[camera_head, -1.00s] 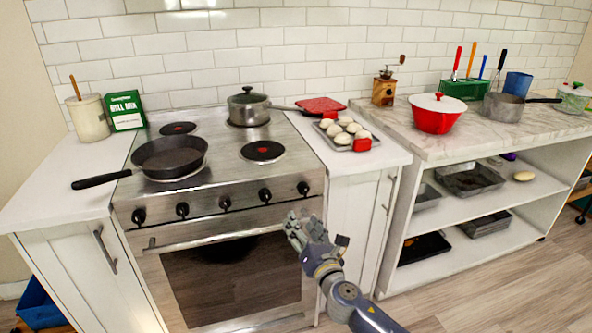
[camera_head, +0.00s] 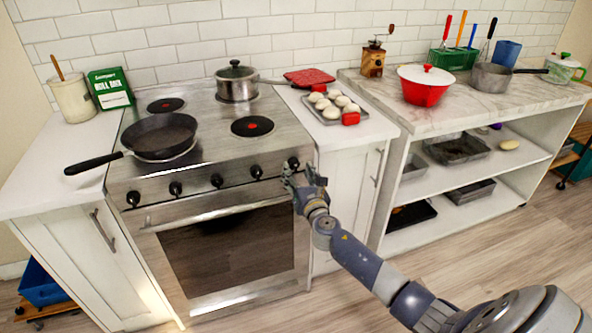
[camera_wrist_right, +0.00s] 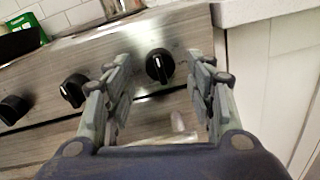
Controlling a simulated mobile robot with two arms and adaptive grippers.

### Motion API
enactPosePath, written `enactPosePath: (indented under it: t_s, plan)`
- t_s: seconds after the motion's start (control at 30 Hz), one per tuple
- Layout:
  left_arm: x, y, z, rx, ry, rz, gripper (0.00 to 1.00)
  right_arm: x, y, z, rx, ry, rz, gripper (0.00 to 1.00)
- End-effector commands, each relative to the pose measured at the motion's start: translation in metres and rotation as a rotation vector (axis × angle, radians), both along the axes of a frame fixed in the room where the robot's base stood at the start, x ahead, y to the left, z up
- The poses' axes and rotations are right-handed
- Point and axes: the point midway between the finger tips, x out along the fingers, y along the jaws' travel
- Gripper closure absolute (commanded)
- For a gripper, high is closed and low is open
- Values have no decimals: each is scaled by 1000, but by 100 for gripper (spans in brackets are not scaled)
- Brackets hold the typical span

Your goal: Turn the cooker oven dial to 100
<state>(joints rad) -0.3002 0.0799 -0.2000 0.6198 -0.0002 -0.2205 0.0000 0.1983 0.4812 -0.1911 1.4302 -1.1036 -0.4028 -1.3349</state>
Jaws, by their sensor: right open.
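The cooker (camera_head: 222,183) has a row of several black dials along its front panel. The rightmost dial (camera_head: 293,163) is close to my right gripper (camera_head: 296,177) in the head view. In the right wrist view, this dial (camera_wrist_right: 159,65) lies ahead between the open fingers of my right gripper (camera_wrist_right: 157,85), with free space on both sides and no contact visible. Another dial (camera_wrist_right: 74,90) is just left of the left finger. I cannot read any markings around the dials. My left gripper does not show.
A frying pan (camera_head: 160,137) and a lidded pot (camera_head: 237,83) stand on the cooktop. The oven door handle (camera_head: 215,215) runs below the dials. The white cabinet (camera_head: 345,205) is right of the cooker. A tray of buns (camera_head: 334,109) sits on the counter.

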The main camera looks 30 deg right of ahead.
Motion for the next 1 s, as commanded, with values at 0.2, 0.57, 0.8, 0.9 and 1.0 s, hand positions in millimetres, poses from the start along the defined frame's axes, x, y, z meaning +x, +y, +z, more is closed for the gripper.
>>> enactPosePath:
  t_s: [0.2, 0.57, 0.8, 0.9, 1.0]
  plan:
    - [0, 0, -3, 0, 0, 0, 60, 18, -5, 0, 1, 0, 0, 50]
    - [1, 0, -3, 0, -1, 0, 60, 21, -6, 0, 1, 0, 1, 50]
    - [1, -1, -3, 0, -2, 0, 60, 21, -6, 0, 1, 0, 1, 95]
    - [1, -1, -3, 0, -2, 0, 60, 21, -6, 0, 1, 0, 1, 95]
    - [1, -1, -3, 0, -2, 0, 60, 21, -6, 0, 6, -1, 1, 95]
